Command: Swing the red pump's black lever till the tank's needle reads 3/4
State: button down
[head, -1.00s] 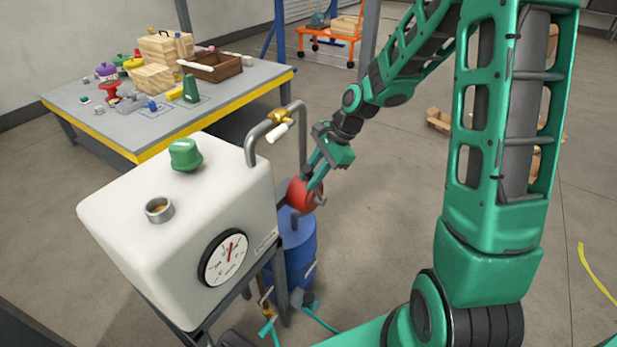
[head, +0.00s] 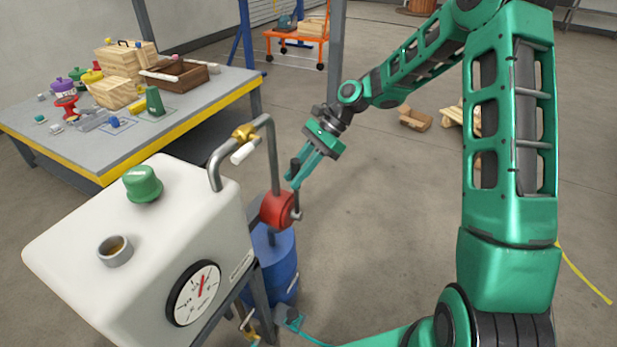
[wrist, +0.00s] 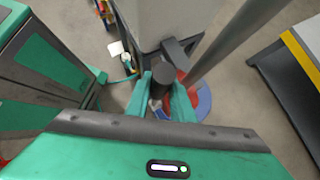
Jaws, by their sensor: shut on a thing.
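The red pump (head: 276,209) sits beside the white tank (head: 120,215), above a blue drum (head: 273,262). Its black lever (head: 295,167) stands roughly upright on the pump's right side. My gripper (head: 293,180) is shut on the lever's black grip. In the wrist view, the dark round grip (wrist: 162,76) lies between my two green fingers (wrist: 162,92), with part of the pump behind it. The tank's round gauge (head: 193,293) faces me. Its red needle points nearly straight up, leaning slightly right; the dial marks are too small to read.
A green cap (head: 143,184) and an open filler neck (head: 115,250) are on the tank top. A grey pipe with a brass valve (head: 243,132) rises beside the pump. A cluttered workbench (head: 60,150) stands behind left.

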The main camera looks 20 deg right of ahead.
jog(key=w+d+f+m+g+y, duration=0.1)
jog(key=w+d+g+y, duration=0.1)
jog(key=w+d+y, duration=0.1)
jog(key=shift+w+d+f+g+y, duration=0.15)
jog(key=shift+w+d+g+y, duration=0.2)
jog(key=shift+w+d, duration=0.75)
jog(key=shift+w+a, duration=0.2)
jog(key=shift+w, duration=0.1)
jog(key=c, duration=1.6)
grip_release()
jog(key=shift+f, duration=0.1)
jog(key=shift+o, duration=0.2)
jog(key=v, duration=1)
jog(key=shift+w+d, duration=0.25)
jog(key=shift+d, duration=0.05)
